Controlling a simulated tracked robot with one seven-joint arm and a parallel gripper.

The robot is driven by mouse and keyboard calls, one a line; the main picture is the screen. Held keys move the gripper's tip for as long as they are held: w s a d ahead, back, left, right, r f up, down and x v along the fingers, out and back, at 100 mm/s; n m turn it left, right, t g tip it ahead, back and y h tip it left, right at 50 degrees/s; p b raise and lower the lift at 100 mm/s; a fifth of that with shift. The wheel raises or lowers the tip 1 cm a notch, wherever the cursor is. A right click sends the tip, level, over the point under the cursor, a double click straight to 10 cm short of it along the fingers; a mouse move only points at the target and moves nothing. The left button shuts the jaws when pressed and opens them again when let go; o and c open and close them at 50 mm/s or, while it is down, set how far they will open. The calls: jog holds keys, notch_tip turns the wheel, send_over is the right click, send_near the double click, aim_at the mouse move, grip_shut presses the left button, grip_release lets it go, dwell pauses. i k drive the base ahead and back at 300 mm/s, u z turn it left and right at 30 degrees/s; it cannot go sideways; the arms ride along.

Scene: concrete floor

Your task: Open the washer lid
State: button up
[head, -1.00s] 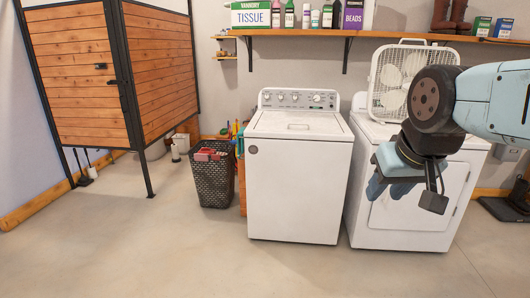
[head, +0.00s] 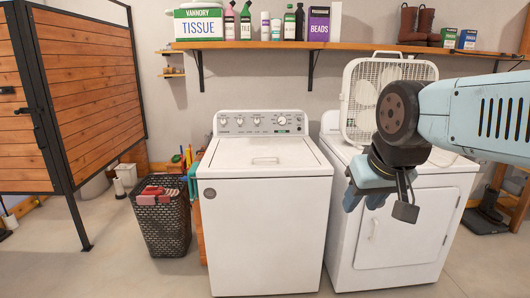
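The white top-loading washer (head: 265,220) stands in the middle of the head view, with a row of knobs on its rear panel. Its lid (head: 262,152) is down, flat on the top, with a small handle near the front edge (head: 265,161). My gripper (head: 363,203) hangs to the right of the washer in the picture, in front of the white dryer. The gripper is apart from the lid.
The dryer (head: 398,238) stands right of the washer with a box fan (head: 375,95) on it. A dark basket (head: 162,222) stands at the washer's left. A shelf (head: 345,46) with bottles and boxes runs above. A wood-panelled enclosure (head: 92,85) is at left.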

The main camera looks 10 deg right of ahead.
aim_at(270, 152)
jog(key=z, duration=0.25)
jog(key=i, duration=1.75)
jog(key=z, duration=0.35)
